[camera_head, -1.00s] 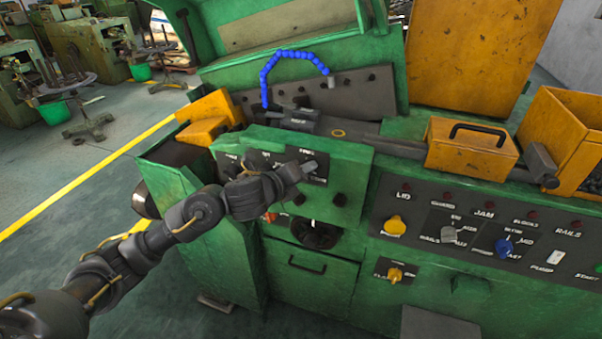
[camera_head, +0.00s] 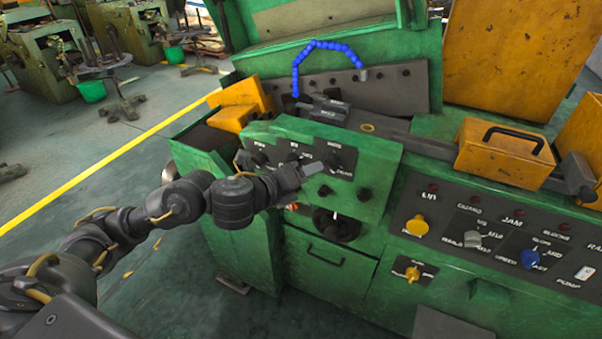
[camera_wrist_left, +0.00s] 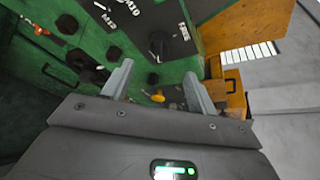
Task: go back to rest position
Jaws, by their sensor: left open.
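My left arm comes in from the left in the head view, with its left gripper (camera_head: 312,171) in front of the upper green control panel (camera_head: 370,160) of the heading machine. In the left wrist view the two fingers of the left gripper (camera_wrist_left: 157,88) are spread apart with nothing between them. Black knobs (camera_wrist_left: 158,42) on the panel lie beyond the fingertips. I cannot tell whether the fingers touch the panel. My right gripper is not in view.
A lower panel with yellow (camera_head: 417,226) and blue (camera_head: 530,258) knobs is to the right. A yellow box with a black handle (camera_head: 505,152) sits on the machine top. Open floor (camera_head: 90,215) with a yellow line lies at the left.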

